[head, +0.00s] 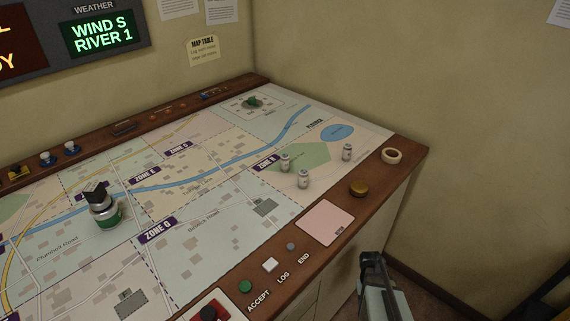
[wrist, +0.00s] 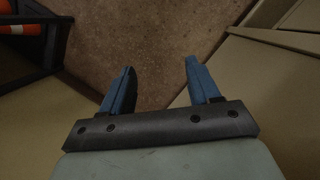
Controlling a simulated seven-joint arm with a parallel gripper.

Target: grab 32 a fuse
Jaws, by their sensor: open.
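Three small pale grey cylinders stand upright on the map near Zone R: a left one (head: 285,163), a front one (head: 303,179) and a right one (head: 347,152). They look like possible fuses, but any rating on them is too small to read. My gripper (head: 372,258) is off the console's front edge at the lower right, well apart from them. In the wrist view, my gripper (wrist: 160,65) has its two blue fingers apart with nothing between them, over brown floor.
The map table (head: 200,235) has a raised wooden rim with buttons. A green-banded cylinder with a black top (head: 105,213) stands on the map. A pink pad (head: 325,222), brass knob (head: 359,188) and pale ring (head: 391,156) lie nearby. A dark rack (wrist: 45,45) holds orange items.

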